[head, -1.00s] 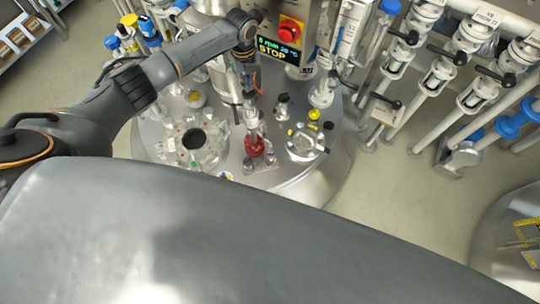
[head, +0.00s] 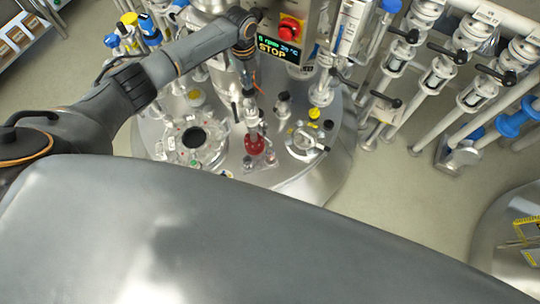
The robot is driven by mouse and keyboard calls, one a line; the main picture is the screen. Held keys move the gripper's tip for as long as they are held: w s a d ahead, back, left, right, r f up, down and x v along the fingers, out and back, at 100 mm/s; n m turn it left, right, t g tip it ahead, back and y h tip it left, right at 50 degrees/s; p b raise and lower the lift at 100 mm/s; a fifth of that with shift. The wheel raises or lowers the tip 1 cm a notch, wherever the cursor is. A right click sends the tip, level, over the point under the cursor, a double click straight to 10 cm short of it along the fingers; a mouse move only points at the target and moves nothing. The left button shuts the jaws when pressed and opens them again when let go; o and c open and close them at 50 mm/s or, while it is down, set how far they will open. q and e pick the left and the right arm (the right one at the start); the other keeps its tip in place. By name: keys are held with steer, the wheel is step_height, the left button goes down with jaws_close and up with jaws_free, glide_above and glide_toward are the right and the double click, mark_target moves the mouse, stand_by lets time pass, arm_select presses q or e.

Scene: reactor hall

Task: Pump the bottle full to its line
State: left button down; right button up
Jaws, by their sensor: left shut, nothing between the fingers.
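A small bottle with red contents (head: 254,145) stands on the metal reactor lid, below a slim metal sampling fitting (head: 252,118). Its fill line is too small to make out, so I cannot tell the level. My left gripper (head: 247,92) points down just above the fitting, behind the bottle. It is shut with nothing in it. Whether its fingertips touch the top of the fitting is unclear. My right gripper is not in view.
A round port (head: 194,138) lies left of the bottle, a sight glass (head: 306,142) right. Valved pipes (head: 440,72) fill the right side.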

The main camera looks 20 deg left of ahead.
arm_select(q)
step_height(320, 180, up, 6)
steer(key=p, duration=0.5)
stand_by(0.5)
